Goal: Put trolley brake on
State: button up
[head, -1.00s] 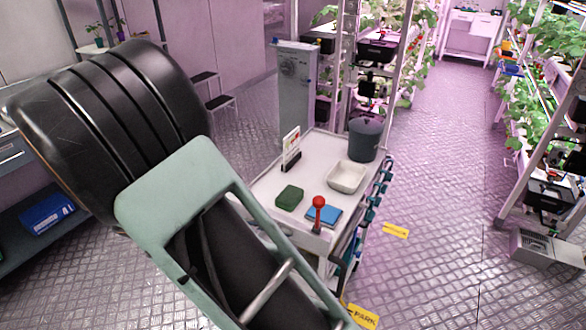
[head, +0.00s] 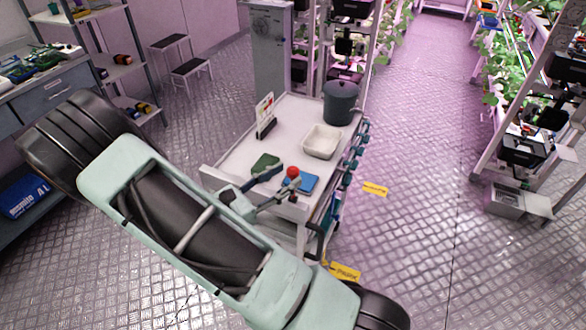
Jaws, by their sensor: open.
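The trolley (head: 238,158) stands in the middle of the head view with a pale top. A lever with a red ball knob (head: 292,172) stands at its near end; I take it to be the brake lever. Its stem is mostly hidden behind my gripper. My gripper (head: 281,182) is open at the trolley's near edge, its dark fingers pointing toward the lever, one on the far side and one on the near side. The red knob shows just beyond the fingertips. I cannot tell whether a finger touches the lever.
Yellow PARK tag (head: 345,272) lies by the trolley.

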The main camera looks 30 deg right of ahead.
aim_at(288, 175)
jog(key=shift+x, duration=1.75)
grip_shut()
